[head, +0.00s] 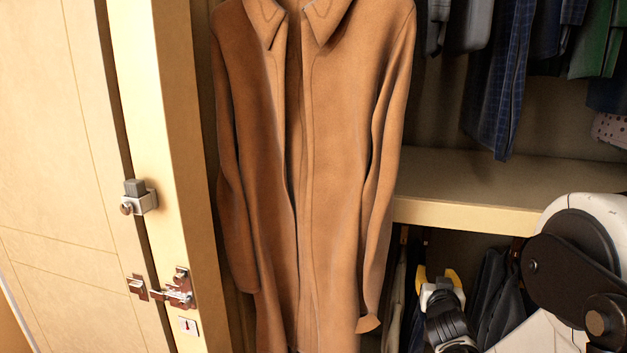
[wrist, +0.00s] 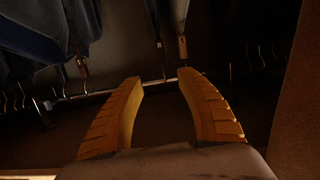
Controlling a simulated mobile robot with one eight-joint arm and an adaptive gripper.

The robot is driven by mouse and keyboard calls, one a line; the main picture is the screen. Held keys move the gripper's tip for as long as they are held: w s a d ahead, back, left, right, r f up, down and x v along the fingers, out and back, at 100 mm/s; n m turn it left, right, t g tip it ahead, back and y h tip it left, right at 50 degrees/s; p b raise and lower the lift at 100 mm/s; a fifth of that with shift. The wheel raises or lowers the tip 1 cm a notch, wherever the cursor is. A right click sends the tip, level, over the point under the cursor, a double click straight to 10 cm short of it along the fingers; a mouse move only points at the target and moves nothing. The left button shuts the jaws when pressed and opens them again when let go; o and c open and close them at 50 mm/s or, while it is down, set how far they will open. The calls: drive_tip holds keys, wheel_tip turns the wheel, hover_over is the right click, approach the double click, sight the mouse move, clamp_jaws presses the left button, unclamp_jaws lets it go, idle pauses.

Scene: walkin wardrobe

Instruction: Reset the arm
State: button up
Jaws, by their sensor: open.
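My gripper (head: 438,278) shows low at the right of the head view, inside the lower compartment of the wardrobe, below the shelf. In the wrist view its two yellow fingers (wrist: 160,85) stand apart with nothing between them. A hanging rail (wrist: 105,91) with hangers lies beyond the fingertips. My white and black arm links fill the lower right corner of the head view.
A long brown coat (head: 335,150) hangs just left of my gripper. The shelf (head: 470,212) runs above it. Dark clothes (head: 497,300) hang close by below the shelf. A wooden post (head: 170,150) with a latch (head: 175,290) stands at the left.

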drive_tip(key=s+a+r+g+y, duration=0.1)
drive_tip(key=s+a+r+g, duration=0.15)
drive_tip(key=s, duration=0.35)
drive_tip(key=s+a+r+g, duration=0.2)
drive_tip(key=s+r, duration=0.1)
drive_tip(key=s, duration=0.3)
drive_tip(key=s+a+f+n+g+y, duration=0.1)
drive_tip(key=s+a, duration=0.2)
drive_tip(key=s, duration=0.6)
drive_tip(key=s+a+f+n+g+y, duration=0.1)
drive_tip(key=s+a, duration=0.3)
drive_tip(key=s, duration=0.6)
drive_tip(key=shift+s+a+f+n+g+y, duration=0.2)
drive_tip(key=shift+a+f+n+g+y, duration=0.15)
drive_tip(key=shift+n+g+y, duration=0.35)
drive_tip(key=shift+d, duration=0.1)
